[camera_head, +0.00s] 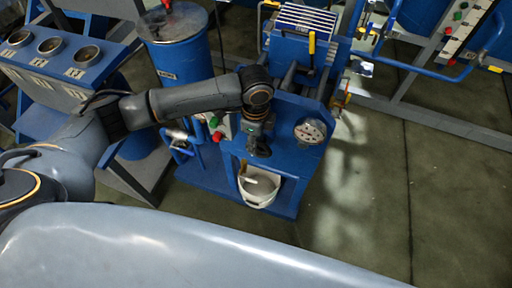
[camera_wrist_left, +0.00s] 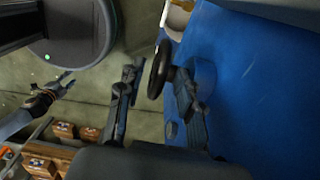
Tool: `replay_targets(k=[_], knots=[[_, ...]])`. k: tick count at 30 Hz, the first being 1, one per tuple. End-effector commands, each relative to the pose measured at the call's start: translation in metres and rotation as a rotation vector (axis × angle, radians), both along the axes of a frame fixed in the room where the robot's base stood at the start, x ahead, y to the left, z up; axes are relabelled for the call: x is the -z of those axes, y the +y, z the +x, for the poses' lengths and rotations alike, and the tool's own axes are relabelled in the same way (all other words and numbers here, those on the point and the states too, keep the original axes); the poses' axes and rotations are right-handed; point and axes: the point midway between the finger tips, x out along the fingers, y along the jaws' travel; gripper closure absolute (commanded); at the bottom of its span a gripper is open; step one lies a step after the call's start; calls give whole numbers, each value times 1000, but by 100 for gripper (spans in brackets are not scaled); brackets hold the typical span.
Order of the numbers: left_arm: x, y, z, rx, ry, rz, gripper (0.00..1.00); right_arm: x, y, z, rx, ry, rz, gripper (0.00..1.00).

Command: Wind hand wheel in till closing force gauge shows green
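The hand wheel (camera_wrist_left: 160,68) is a dark ring on a short shaft at the blue press front. It shows in the left wrist view; in the head view my gripper largely hides it. My left gripper (camera_head: 259,147) is at the press front. In the wrist view its fingers (camera_wrist_left: 157,98) are spread apart, with the wheel's rim between them; I cannot tell whether they touch it. The closing force gauge (camera_head: 310,130) is a round pale dial right of my gripper; its reading is too small to tell. A small arm (camera_wrist_left: 48,97), apparently my right, shows in the wrist view, its grip unclear.
A white bucket (camera_head: 259,188) stands in the press frame below the wheel. A blue drum (camera_head: 184,55) is behind left, and a console with round dials (camera_head: 62,62) is at far left. Boxes (camera_wrist_left: 42,167) lie low in the wrist view. The floor (camera_head: 400,200) right is clear.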

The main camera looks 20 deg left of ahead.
Motion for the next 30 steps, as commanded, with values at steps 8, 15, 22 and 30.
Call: replay_targets(k=[8, 15, 22, 30], knots=[[39, 0, 0, 1, 1, 0, 64, 2, -1, 0, 0, 0, -1, 60], [45, 0, 0, 1, -1, 1, 64, 2, -1, 0, -1, 1, -2, 60], [45, 0, 0, 1, -1, 0, 80, 2, -2, 0, -1, 1, -2, 60], [44, 0, 0, 1, 0, 1, 100, 1, -2, 0, -1, 0, -3, 60]])
